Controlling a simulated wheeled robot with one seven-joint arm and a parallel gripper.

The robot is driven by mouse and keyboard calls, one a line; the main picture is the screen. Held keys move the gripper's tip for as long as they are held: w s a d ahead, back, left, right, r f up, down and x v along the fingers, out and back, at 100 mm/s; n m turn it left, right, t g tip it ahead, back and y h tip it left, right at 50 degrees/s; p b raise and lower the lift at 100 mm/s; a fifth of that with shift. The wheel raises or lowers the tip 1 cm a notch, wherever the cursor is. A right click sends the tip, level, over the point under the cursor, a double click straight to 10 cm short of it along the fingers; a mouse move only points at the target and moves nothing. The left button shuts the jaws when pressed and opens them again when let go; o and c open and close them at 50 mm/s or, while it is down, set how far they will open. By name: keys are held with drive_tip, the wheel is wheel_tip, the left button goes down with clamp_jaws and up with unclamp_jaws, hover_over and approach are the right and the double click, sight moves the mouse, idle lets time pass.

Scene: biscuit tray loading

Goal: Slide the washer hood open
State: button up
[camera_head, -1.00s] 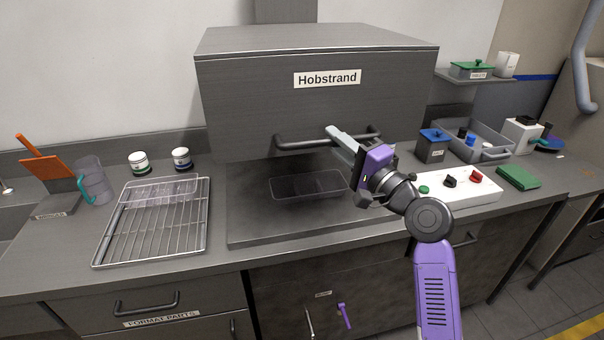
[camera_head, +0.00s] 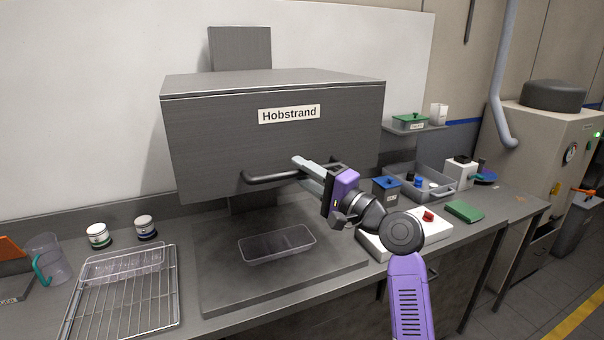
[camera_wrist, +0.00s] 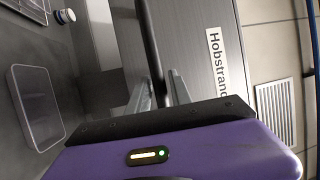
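The washer hood (camera_head: 215,130) is a dark grey box labelled Hobstrand. It stands raised above its grey base (camera_head: 215,295), with an open gap between them. A dark bar handle (camera_head: 262,179) runs along the lower front of the hood. My gripper (camera_head: 306,167) is at the right end of this handle. In the wrist view the handle bar (camera_wrist: 148,40) passes between my two fingers (camera_wrist: 160,80), which look closed on it. A clear tray (camera_head: 277,243) lies on the base under the hood.
A wire rack (camera_head: 125,310) with a clear tray (camera_head: 124,262) lies at left, near two jars (camera_head: 98,236) and a jug (camera_head: 47,260). A white control box (camera_head: 432,232), blue-lidded box (camera_head: 386,190) and grey bin (camera_head: 433,193) stand at right.

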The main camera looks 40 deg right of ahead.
drive_tip(key=shift+o, duration=0.7)
drive_tip(key=shift+s+f, duration=0.15)
drive_tip(key=shift+s, duration=0.05)
drive_tip(key=b+v, duration=0.2)
drive_tip(key=v, duration=0.5)
drive_tip(key=shift+s, duration=0.2)
